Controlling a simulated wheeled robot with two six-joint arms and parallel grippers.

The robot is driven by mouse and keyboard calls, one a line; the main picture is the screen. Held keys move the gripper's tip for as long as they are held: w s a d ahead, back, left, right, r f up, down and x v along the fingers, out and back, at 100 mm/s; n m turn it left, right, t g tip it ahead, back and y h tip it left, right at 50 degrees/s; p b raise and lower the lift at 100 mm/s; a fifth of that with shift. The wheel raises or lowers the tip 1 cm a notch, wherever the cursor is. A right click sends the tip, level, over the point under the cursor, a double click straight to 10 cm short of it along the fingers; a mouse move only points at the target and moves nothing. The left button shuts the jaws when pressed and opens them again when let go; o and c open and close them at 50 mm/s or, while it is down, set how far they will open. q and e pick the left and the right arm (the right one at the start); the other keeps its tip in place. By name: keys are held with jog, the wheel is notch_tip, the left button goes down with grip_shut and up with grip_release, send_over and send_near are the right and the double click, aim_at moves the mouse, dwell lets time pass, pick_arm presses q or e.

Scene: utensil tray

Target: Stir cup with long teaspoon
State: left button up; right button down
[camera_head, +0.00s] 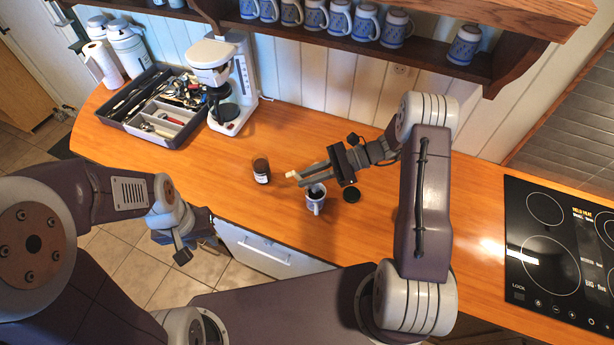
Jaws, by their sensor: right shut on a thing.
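A small white and blue cup (316,204) with a dark inside stands on the wooden counter near its front edge. My right gripper (325,172) is just above and behind the cup, shut on a slim thing, taken to be the long teaspoon.
A dark jar (261,170) stands left of the cup, and a black lid (351,194) lies right of it. A utensil tray (172,140) and coffee machine (243,80) are at the back left. A cooktop (545,262) is at the right. The counter (215,175) left of the jar is clear.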

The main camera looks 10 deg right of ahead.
notch_tip(320, 180, up, 5)
jog(key=p, duration=0.4)
jog(key=shift+r, duration=0.1)
dwell(0.4)
